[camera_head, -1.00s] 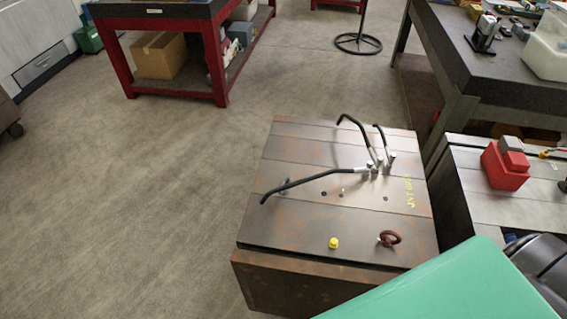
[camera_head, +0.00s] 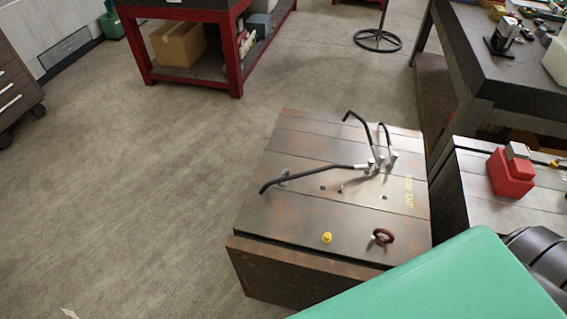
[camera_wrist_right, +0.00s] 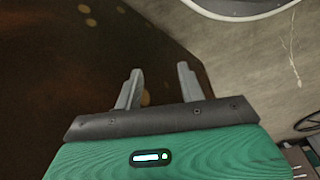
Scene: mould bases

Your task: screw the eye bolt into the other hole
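The rusty-red eye bolt (camera_head: 382,237) is on top of the steel mould base (camera_head: 305,212), near its front right. Its ring is tilted and I cannot tell how it is seated. A yellow plug (camera_head: 327,238) sits to its left. Small dark holes (camera_head: 323,188) show further back on the plate. My right gripper (camera_wrist_right: 157,88) is open and empty in the right wrist view, its two fingers apart beside a dark brown, rusty surface. My left gripper is not in view.
Bent black rods (camera_head: 318,174) stand up from the mould base. A neighbouring block (camera_head: 478,200) at right carries a red box (camera_head: 510,173). A dark-topped table (camera_head: 480,70) stands behind. Open floor (camera_head: 130,180) lies to the left.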

